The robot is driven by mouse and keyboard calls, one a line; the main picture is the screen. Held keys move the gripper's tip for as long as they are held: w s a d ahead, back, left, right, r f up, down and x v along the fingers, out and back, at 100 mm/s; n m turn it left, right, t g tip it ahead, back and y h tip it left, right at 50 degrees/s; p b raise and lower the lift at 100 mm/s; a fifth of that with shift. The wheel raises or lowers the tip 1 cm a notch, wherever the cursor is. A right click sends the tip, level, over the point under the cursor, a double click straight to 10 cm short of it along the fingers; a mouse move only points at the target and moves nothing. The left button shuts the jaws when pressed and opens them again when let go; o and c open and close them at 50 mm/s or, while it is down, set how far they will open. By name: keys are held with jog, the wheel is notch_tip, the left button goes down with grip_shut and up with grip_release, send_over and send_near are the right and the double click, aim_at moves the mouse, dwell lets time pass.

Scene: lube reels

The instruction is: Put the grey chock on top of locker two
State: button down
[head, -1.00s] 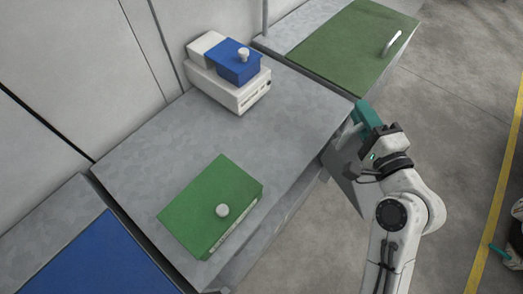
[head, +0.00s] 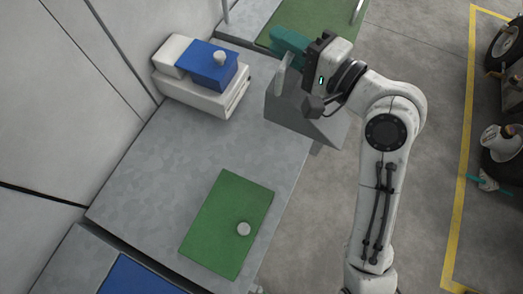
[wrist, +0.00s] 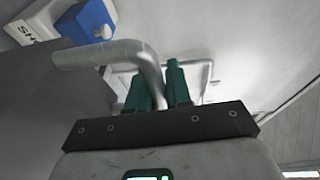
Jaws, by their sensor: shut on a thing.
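The grey chock (head: 303,119) is a wedge with a pale bent handle (head: 281,76). My gripper (head: 289,42), with teal fingers, is shut on that handle and holds the chock over the right edge of the middle grey cabinet top (head: 165,150). In the wrist view, the teal fingers (wrist: 160,88) close beside the handle (wrist: 128,52), and the chock's grey body (wrist: 50,97) fills the left side. Whether its underside touches the top cannot be told. No locker number is readable, so I cannot tell which top is locker two.
A white case with a blue box (head: 206,66) stands on the cabinet top behind the chock. A green-panelled unit (head: 310,22) adjoins at the back, a blue-panelled one (head: 128,280) in front.

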jog(key=shift+r+p, duration=0.35)
jog(key=shift+p, duration=0.5)
jog(key=shift+f+p, duration=0.25)
jog(key=shift+p, duration=0.15)
jog(key=w+a+f, duration=0.3)
jog(key=w+f, duration=1)
jog(key=shift+w+p, duration=0.3)
jog(key=shift+p, duration=0.1)
jog(key=c, duration=1)
grip_release()
jog(key=shift+f, duration=0.15)
jog(key=shift+c, duration=0.2)
jog(key=b+v, duration=0.1)
jog(key=v, duration=1.1)
